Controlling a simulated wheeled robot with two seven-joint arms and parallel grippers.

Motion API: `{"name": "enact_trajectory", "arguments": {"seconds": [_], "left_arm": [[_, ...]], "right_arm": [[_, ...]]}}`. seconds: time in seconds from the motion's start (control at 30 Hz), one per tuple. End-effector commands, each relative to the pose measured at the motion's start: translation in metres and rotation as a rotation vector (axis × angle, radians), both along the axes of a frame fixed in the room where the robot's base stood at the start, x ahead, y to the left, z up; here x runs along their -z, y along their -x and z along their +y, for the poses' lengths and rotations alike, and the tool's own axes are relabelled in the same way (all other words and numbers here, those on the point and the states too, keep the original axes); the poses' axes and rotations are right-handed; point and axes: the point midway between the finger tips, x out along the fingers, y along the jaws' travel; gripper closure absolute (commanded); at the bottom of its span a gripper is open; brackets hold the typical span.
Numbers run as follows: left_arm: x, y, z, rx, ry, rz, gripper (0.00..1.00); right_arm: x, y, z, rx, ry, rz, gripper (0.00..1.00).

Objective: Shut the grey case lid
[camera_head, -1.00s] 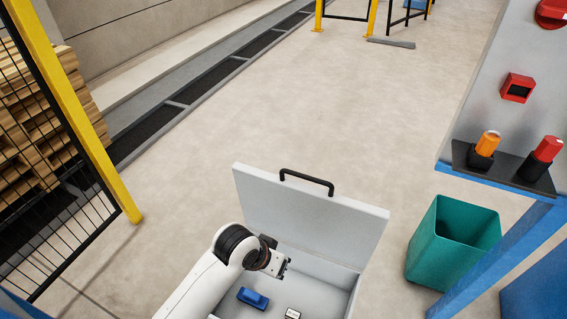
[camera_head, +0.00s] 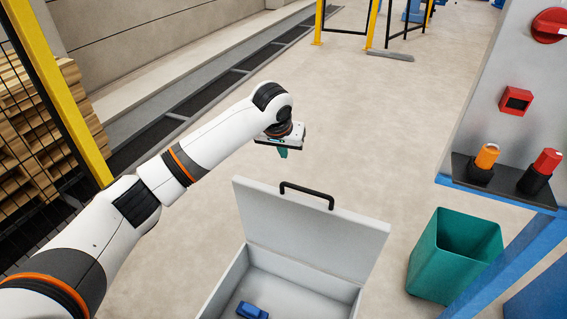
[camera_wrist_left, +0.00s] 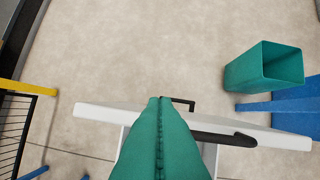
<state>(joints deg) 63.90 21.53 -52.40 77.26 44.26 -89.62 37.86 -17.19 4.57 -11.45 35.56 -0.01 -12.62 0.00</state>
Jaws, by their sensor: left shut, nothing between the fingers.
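The grey case (camera_head: 232,280) stands open at the bottom middle of the head view. Its lid (camera_head: 315,232) stands up, leaning back a little, with a black handle (camera_head: 307,193) on its top edge. My left gripper (camera_head: 283,153) is above and beyond the lid, pointing down, apart from it. In the left wrist view its green fingers (camera_wrist_left: 160,125) are shut together with nothing between them. The lid's edge (camera_wrist_left: 100,112) and the handle (camera_wrist_left: 183,101) show behind the fingers there. My right gripper is out of view.
A blue object (camera_head: 252,311) lies in the case. A green bin (camera_head: 440,270) stands to the right, beside a blue-framed panel with red and orange controls (camera_head: 487,156). A yellow-posted fence (camera_head: 75,110) is at the left. The floor behind the lid is clear.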

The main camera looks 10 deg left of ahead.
Motion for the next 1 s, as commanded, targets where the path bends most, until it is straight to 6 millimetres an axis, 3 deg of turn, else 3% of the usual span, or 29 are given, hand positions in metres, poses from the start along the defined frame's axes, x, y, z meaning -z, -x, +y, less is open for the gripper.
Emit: {"name": "enact_trajectory", "arguments": {"seconds": [0.5, 1.0], "left_arm": [[0.083, -0.035, -0.004, 0.003, -0.001, 0.002, 1.00], [0.085, 0.004, -0.002, 0.005, -0.001, -0.002, 1.00]], "right_arm": [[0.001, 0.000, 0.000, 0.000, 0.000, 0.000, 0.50], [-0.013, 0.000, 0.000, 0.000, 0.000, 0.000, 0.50]]}}
